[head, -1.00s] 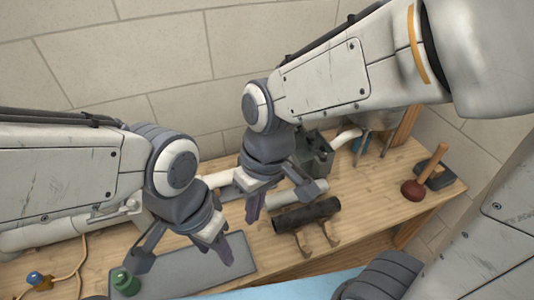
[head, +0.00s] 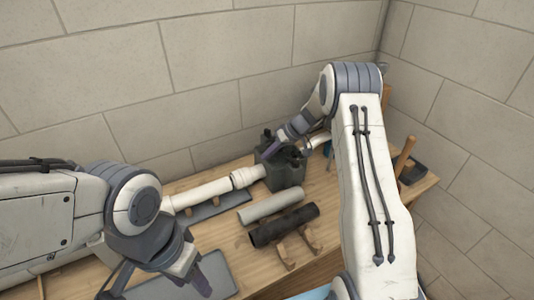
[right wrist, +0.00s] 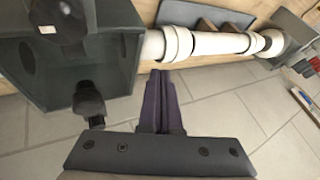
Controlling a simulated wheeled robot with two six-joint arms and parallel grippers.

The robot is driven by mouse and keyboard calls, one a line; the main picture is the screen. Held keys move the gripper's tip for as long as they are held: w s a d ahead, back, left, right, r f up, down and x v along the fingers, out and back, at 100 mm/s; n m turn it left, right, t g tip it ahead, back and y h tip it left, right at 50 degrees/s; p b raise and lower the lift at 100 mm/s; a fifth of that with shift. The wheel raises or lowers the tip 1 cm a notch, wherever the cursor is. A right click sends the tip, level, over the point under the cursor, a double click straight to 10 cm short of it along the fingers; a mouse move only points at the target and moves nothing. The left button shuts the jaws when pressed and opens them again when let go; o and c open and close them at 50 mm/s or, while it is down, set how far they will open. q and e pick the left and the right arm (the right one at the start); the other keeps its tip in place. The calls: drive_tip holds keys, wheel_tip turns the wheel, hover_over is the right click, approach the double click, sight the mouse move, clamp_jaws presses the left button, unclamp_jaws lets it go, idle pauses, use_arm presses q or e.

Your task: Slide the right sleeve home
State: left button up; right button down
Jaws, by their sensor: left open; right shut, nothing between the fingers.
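A white pipe (head: 204,191) runs along the back of the bench to a dark grey box-like holder (head: 285,170). A white sleeve or collar (head: 240,178) sits on it just left of the holder. In the right wrist view a collar (right wrist: 178,45) shows close beside the holder (right wrist: 120,55), and another collar (right wrist: 257,42) is further along. I cannot tell which is the right sleeve. My right gripper (head: 268,150) is shut and empty by the holder; its fingertips (right wrist: 160,75) are beside the pipe, contact unclear. My left gripper (head: 155,285) is open and empty over the front left.
A grey tube (head: 270,206) and a dark pipe (head: 284,225) on wooden supports (head: 300,247) lie in front of the holder. A grey mat (head: 216,272) lies near the left gripper. A plunger handle (head: 404,155) stands at right. The tiled wall is close behind.

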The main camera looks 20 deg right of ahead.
sight(239, 174)
drive_tip(key=p+x, duration=0.1)
drive_tip(key=x, duration=0.6)
drive_tip(key=shift+p, duration=0.35)
drive_tip(key=a+b, duration=0.4)
drive_tip(key=b, duration=0.1)
drive_tip(key=shift+s+a+f, duration=0.15)
drive_tip(key=shift+s+f, duration=0.1)
drive_tip(key=shift+s, duration=0.15)
drive_tip(key=shift+s+a+r+b, duration=0.1)
drive_tip(key=shift+a+r+b, duration=0.05)
drive_tip(key=shift+a+b, duration=0.25)
drive_tip(key=shift+r, duration=0.2)
